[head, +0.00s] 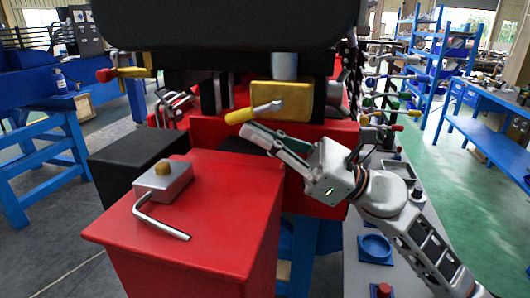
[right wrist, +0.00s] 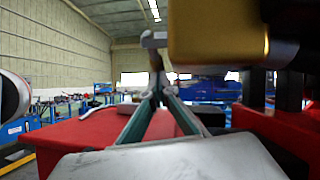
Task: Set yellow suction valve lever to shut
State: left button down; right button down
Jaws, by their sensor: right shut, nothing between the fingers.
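The yellow suction valve lever (head: 240,116) sits on the front of a gold valve block (head: 298,97) in the head view. Its handle points left and slightly down from a silver pivot. My right gripper (head: 250,133) is shut and empty, with its fingertips just below the yellow handle; I cannot tell whether they touch it. In the right wrist view the closed fingertips (right wrist: 153,98) lie below the lever (right wrist: 154,40), and the gold block (right wrist: 212,35) fills the upper right. My left gripper is not in view.
A red cabinet (head: 240,190) stands in front, bearing a grey box (head: 165,182) with a bent metal handle. A red-handled lever (head: 106,75) is at upper left. A dark body (head: 230,22) overhangs the valve. A grey bench (head: 362,215) with blue fittings runs along the right.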

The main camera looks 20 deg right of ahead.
jog(key=shift+w+a+r+y+b, duration=0.2)
jog(key=shift+a+y+b, duration=0.1)
jog(key=shift+b, duration=0.1)
jog(key=shift+r, duration=0.2)
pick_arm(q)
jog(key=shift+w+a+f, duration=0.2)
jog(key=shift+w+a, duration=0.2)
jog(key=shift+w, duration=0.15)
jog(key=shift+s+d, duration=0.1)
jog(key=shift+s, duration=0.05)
pick_arm(e)
jog(key=shift+a, duration=0.1)
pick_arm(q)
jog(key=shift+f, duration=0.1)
